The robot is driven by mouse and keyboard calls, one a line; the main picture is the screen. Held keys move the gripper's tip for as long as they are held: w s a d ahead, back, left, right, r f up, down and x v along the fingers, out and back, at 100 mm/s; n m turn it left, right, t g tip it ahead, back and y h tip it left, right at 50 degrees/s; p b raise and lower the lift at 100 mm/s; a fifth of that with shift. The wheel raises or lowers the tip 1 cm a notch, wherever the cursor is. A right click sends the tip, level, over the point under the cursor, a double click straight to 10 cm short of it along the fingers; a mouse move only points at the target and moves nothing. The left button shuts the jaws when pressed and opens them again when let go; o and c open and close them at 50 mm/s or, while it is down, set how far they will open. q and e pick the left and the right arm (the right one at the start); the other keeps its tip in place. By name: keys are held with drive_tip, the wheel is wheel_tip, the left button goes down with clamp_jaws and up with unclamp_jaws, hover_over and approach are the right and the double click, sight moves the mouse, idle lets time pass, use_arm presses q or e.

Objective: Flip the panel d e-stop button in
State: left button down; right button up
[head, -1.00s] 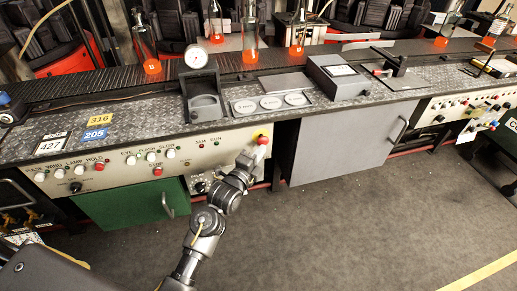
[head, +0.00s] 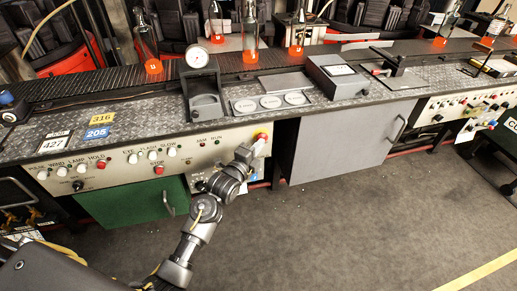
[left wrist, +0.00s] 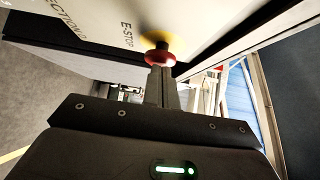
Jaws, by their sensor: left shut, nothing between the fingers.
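The red e-stop button (head: 262,136) with its yellow surround sits at the right end of the beige control panel (head: 120,172), beside the grey cabinet door. My left gripper (head: 257,148) is shut and empty, with its tips right at the button from below and in front. In the left wrist view the red button (left wrist: 160,58) stands just beyond the closed fingertips (left wrist: 161,74), with the "E-STOP" lettering beside it. The tips look very close to or touching the button's face; I cannot tell which. My right gripper is not in view.
White knobs and another red button (head: 157,170) are on the same panel. A grey door (head: 345,140) is to the right and a green door (head: 135,202) below left. Bottles (head: 249,40) and a gauge (head: 197,57) stand above. The floor in front is clear.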

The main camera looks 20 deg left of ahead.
use_arm(q)
drive_tip(key=shift+w+a+y, duration=0.2)
drive_tip(key=shift+a+y, duration=0.1)
drive_tip(key=shift+a, duration=0.2)
drive_tip(key=d+p+v, duration=0.1)
drive_tip(key=d+v, duration=0.1)
drive_tip(key=v, duration=1.1)
drive_tip(key=shift+s+d+f, duration=0.2)
drive_tip(key=shift+s+d, duration=0.25)
drive_tip(key=shift+d, duration=0.3)
